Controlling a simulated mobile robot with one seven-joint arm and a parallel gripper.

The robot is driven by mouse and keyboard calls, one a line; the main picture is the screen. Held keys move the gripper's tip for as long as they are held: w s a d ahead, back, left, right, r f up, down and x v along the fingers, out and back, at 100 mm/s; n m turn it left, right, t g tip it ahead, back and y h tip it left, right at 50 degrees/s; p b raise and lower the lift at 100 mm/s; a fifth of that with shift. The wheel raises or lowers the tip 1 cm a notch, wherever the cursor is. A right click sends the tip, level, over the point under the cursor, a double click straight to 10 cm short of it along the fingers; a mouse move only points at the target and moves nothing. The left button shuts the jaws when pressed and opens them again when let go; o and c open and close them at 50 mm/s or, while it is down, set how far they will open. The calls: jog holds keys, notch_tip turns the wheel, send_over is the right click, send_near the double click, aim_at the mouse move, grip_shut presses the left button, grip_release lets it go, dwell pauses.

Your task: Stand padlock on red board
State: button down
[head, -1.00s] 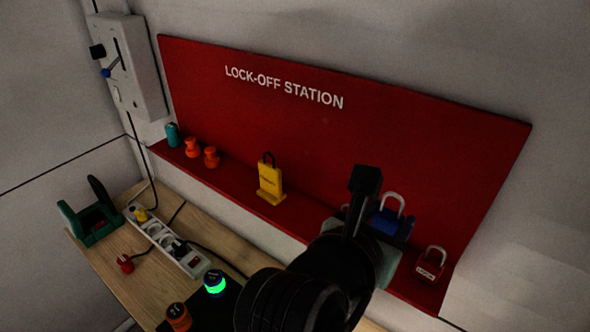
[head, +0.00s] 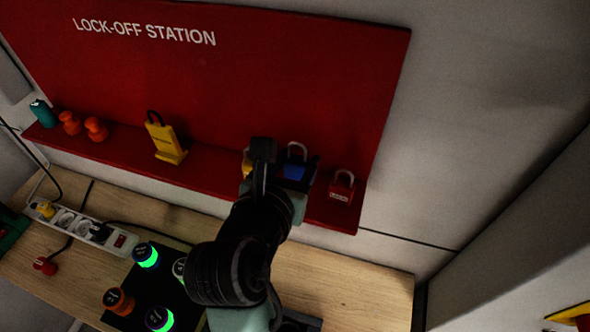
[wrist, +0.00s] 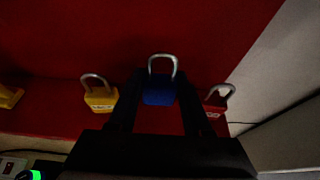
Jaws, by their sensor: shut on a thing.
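The red board (head: 240,75) stands upright against the wall, lettered "LOCK-OFF STATION", with a red shelf along its lower edge. A blue padlock (head: 296,170) with a silver shackle is upright at the shelf's right part; it also shows in the wrist view (wrist: 158,97). My gripper (wrist: 158,90) is shut on the blue padlock, one dark finger on each side. Its underside is hidden, so I cannot tell whether it touches the shelf. A red padlock (head: 341,187) stands to its right. A yellow padlock (wrist: 99,98) stands to its left, mostly hidden behind my arm in the head view.
A yellow holder (head: 163,140), orange pieces (head: 96,129) and a teal cylinder (head: 42,112) stand along the shelf. Below, a wooden bench (head: 350,272) bears a power strip (head: 85,229) and a black panel with lit buttons (head: 146,255). The shelf's middle is clear.

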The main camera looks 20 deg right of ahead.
aim_at(295, 179)
jog(key=shift+f, duration=1.5)
jog(key=shift+f, duration=0.15)
jog(key=shift+c, duration=1.6)
grip_release()
